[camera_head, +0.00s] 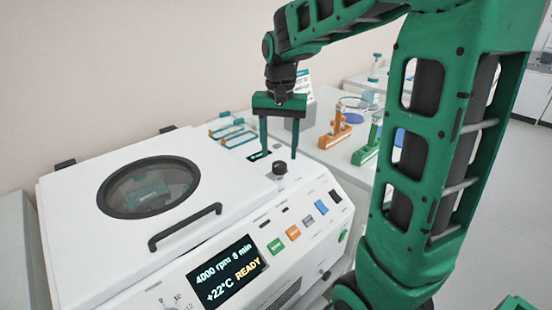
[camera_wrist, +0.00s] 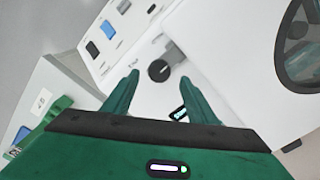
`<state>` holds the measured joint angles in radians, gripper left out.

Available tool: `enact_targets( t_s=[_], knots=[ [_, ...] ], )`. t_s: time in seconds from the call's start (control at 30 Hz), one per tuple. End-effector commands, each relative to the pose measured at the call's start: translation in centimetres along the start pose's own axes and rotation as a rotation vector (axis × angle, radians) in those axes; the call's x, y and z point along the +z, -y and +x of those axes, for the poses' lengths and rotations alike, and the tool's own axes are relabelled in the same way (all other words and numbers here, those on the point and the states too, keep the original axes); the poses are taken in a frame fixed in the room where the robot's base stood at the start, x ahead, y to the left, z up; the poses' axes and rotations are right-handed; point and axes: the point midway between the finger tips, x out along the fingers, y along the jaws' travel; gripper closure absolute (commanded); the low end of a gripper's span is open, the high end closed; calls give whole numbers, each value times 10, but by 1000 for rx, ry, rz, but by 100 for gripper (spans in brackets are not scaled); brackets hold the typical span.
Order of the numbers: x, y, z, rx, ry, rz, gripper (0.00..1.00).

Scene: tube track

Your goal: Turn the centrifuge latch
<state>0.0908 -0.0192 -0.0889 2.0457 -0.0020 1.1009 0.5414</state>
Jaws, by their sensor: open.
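The white centrifuge (camera_head: 75,215) stands at the left with its lid (camera_head: 85,240) down. The lid has a round dark-rimmed window and a black bar handle (camera_head: 185,228). The latch, a small black knob (camera_head: 280,168), sits on the top panel right of the lid. In the wrist view the latch (camera_wrist: 159,70) lies just beyond the fingertips, near the middle between them. My gripper (camera_head: 279,157) points down over the latch, with green fingers apart and nothing between them. In the wrist view my gripper (camera_wrist: 159,92) is also open. I cannot tell the exact height gap to the latch.
The front panel has a display (camera_head: 228,272) reading READY and several coloured buttons. A bench at the right holds an orange stand (camera_head: 335,132), a green stand (camera_head: 368,142) and a teal-edged rack (camera_head: 230,130) behind the centrifuge. My green arm covers the right side.

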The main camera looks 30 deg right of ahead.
Motion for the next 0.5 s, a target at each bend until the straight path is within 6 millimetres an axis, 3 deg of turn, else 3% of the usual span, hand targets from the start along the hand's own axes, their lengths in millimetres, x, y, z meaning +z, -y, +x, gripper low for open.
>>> enact_targets(
  t_s=[0.2, 0.5],
  knots=[
    [-1, 1, -41, -2, -3, 0, 48],
    [-1, 1, -66, 0, -1, 0, 48]
  ],
)
